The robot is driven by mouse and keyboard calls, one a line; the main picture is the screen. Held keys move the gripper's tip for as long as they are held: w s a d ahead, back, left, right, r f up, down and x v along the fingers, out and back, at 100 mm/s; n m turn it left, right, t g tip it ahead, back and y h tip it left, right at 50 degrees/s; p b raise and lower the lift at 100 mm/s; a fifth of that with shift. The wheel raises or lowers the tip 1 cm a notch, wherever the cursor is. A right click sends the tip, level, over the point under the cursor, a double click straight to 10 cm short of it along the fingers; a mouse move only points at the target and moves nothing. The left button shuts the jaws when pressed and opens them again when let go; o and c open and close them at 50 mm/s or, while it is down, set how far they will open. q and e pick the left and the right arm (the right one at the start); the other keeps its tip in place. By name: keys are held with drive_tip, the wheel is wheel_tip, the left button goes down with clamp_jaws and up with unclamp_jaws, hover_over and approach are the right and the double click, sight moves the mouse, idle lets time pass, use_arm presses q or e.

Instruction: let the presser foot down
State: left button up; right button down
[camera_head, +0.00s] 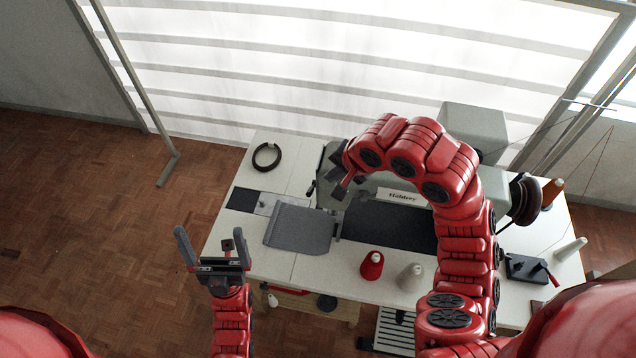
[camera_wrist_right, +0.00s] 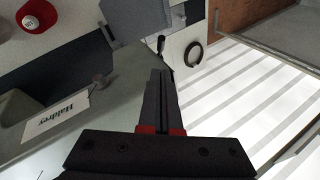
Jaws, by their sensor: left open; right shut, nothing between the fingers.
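The sewing machine, grey with a "Haldrey" label (camera_head: 397,196), stands on the white table; its label also shows in the wrist view (camera_wrist_right: 57,117). A small black lever (camera_head: 311,187) sticks out at the left end of the machine head; it also shows in the wrist view (camera_wrist_right: 161,45), just beyond my fingertips and seemingly apart from them. The presser foot itself is hidden or too small to tell. My right gripper (camera_head: 338,192) is shut and empty beside the machine head; its fingers show in the wrist view (camera_wrist_right: 160,73). My left gripper (camera_head: 211,240) is open and empty at the table's front left.
A grey panel (camera_head: 300,228) lies in front of the machine head. A red cone (camera_head: 372,264) and a whitish cone (camera_head: 410,277) stand at the front edge. A black ring (camera_head: 267,156) lies at the back left. A dark handwheel (camera_head: 525,199) is at the right.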

drive_tip(key=p, duration=0.2)
approach(313, 188)
drive_tip(key=x, duration=0.4)
drive_tip(key=shift+a+f, duration=0.15)
drive_tip(key=shift+f, duration=0.1)
drive_tip(key=shift+w+a+f, duration=0.1)
drive_tip(key=shift+w+f, duration=0.2)
drive_tip(key=shift+f, duration=0.2)
